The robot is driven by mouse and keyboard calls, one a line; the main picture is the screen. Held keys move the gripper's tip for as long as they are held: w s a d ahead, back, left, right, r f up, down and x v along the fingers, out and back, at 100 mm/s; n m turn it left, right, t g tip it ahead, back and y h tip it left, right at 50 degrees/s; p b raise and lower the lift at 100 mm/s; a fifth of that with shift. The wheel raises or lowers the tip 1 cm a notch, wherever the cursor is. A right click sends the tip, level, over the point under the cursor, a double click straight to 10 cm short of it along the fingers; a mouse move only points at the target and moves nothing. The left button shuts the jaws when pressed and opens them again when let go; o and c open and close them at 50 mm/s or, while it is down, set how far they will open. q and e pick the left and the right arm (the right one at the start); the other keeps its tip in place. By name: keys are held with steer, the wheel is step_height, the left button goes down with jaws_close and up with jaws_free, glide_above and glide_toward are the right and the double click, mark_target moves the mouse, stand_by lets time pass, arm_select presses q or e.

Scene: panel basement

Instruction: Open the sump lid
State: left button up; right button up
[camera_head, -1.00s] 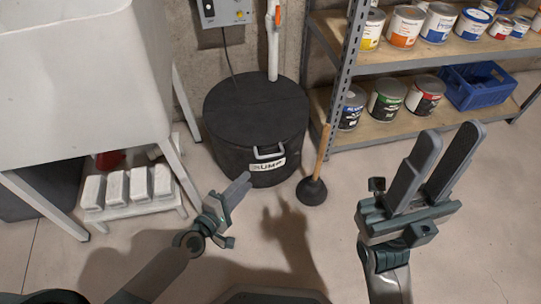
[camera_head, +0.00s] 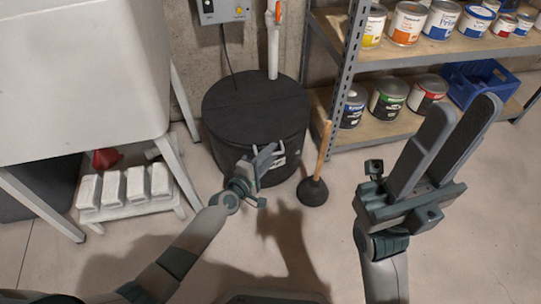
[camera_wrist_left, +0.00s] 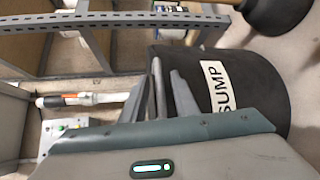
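The black round sump (camera_head: 232,160) stands on the floor, its flat black lid (camera_head: 255,103) lying closed on top. Its white SUMP label (camera_wrist_left: 218,86) is clear in the left wrist view and mostly covered in the head view. My left gripper (camera_head: 268,152) is at the sump's front, over the spot of the grey lid handle. In the left wrist view, the left gripper (camera_wrist_left: 158,85) has its fingers apart, with a thin grey bar between them that looks like the handle. I cannot tell whether they touch it. My right gripper (camera_head: 463,108) is open and empty, well to the right.
A plunger (camera_head: 314,188) stands on the floor just right of the sump. A white sink (camera_head: 80,80) and a low rack with white blocks (camera_head: 125,187) are at left. A metal shelf (camera_head: 375,133) with paint cans is at right. A white pipe (camera_head: 273,45) rises behind the lid.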

arm_select(q)
steer(key=shift+w+d, duration=0.1)
steer(key=shift+w, duration=0.05)
jaws_close()
steer(key=shift+r, duration=0.1)
